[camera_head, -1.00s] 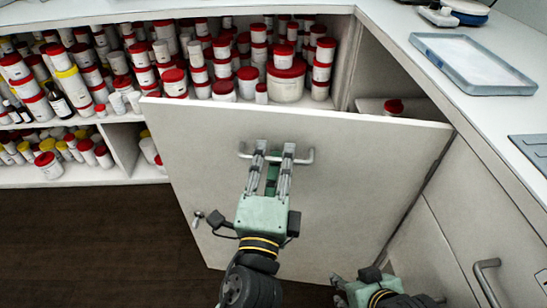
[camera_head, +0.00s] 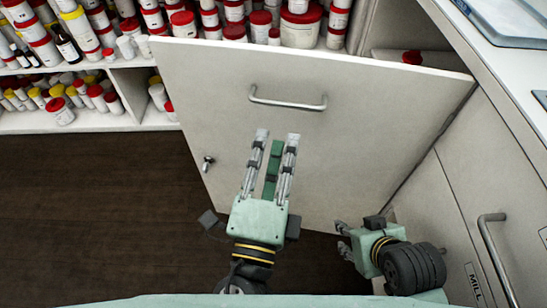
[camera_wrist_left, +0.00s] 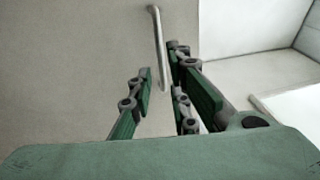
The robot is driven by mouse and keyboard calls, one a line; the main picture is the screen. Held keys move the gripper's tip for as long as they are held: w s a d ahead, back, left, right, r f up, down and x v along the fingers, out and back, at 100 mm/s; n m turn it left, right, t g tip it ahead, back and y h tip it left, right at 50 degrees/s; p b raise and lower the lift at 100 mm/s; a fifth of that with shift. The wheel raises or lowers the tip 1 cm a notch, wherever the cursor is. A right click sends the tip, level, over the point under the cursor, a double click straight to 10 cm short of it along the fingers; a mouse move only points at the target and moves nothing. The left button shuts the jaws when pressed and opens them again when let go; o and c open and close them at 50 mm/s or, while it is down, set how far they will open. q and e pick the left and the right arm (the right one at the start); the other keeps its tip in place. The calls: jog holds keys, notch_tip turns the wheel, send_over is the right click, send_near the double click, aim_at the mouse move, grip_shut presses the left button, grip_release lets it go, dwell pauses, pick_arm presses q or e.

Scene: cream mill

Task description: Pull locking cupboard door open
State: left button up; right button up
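The white cupboard door (camera_head: 330,150) stands part open, hinged on its right side. Its metal bar handle (camera_head: 288,103) runs across near the top edge. A small lock knob (camera_head: 208,162) sits near the door's left edge. My left gripper (camera_head: 277,140) is open and empty in front of the door, apart from and below the handle. In the left wrist view the handle (camera_wrist_left: 158,50) shows beyond the gripper's spread fingers (camera_wrist_left: 165,85). My right gripper (camera_head: 341,236) is low at the right, near the door's bottom; its finger opening is unclear.
Shelves (camera_head: 85,125) packed with red- and yellow-capped jars are behind and left of the door. A closed cabinet with a vertical handle (camera_head: 497,255) is at the right. The dark floor (camera_head: 110,220) at the left is clear. A counter with a tray (camera_head: 510,22) is above right.

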pick_arm(q)
jog(key=shift+v, duration=1.05)
